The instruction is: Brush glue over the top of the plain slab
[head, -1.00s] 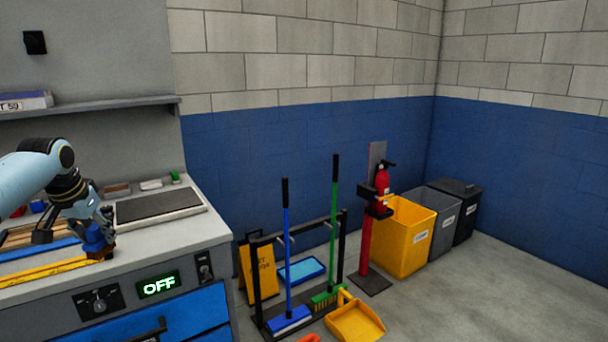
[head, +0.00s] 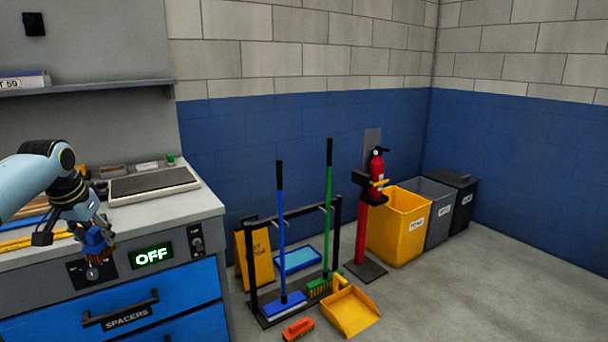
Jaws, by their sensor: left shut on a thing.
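My left gripper (head: 86,226) is shut on a blue brush (head: 95,243) with brown bristles pointing down. In the picture the brush overlaps the bench's front panel near the dial; its exact distance from the bench is unclear. A dark grey flat plate (head: 150,182) in a pale frame lies on the benchtop, right of and behind the gripper. I cannot tell whether it is the plain slab. No glue is clearly visible. My right gripper is not in view.
The bench front carries a lit OFF display (head: 151,256) and blue drawers (head: 185,290). Yellow and wooden strips lie at the benchtop's left. A broom rack (head: 254,290), yellow dustpan (head: 352,311) and orange brush (head: 298,329) stand on the floor to the right.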

